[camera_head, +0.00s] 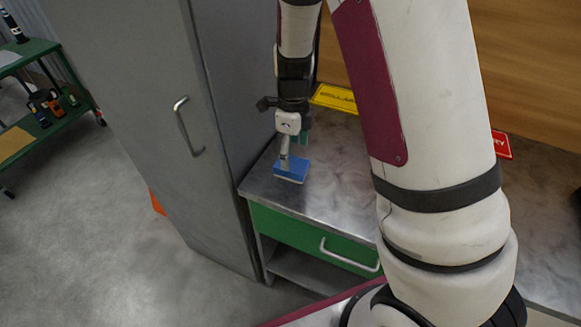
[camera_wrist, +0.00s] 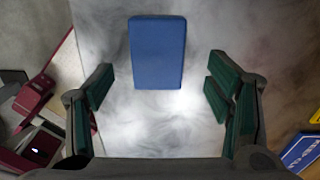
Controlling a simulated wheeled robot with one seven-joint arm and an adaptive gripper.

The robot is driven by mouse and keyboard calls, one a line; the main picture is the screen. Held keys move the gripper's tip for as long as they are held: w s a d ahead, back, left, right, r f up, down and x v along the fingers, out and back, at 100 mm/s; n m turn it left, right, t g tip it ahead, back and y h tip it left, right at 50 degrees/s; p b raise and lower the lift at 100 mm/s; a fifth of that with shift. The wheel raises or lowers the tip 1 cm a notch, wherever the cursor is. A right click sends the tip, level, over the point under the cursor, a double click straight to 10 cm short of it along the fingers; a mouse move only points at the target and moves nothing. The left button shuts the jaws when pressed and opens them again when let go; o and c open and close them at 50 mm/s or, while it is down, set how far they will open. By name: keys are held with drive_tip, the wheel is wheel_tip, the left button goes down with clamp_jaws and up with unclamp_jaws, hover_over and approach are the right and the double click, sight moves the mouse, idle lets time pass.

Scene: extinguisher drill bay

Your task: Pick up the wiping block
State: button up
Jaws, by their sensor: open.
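The wiping block is a blue rectangular block (camera_head: 291,168) with a pale underside, lying near the left end of the metal bench top. In the wrist view the blue block (camera_wrist: 157,52) lies upright in the picture, ahead of and between the open fingers. My gripper (camera_head: 290,152) hangs pointing down just over the block in the head view. In the wrist view my gripper (camera_wrist: 162,92) has its dark green finger pads wide apart with nothing between them. A gap shows between the block and each pad. The head view does not show clearly whether a fingertip touches it.
The metal bench top (camera_head: 335,190) has a green drawer (camera_head: 300,237) below. A tall grey cabinet (camera_head: 150,120) stands close on the left. A yellow sign (camera_head: 335,98) and a red sign (camera_head: 502,144) are at the bench's back. A green shelf cart (camera_head: 62,105) stands far left.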

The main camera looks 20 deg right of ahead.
sight(291, 163)
drive_tip(key=shift+a+f, duration=0.15)
drive_tip(key=shift+f, duration=2.55)
drive_tip(key=shift+c, duration=0.5)
drive_tip(key=c, duration=1.2)
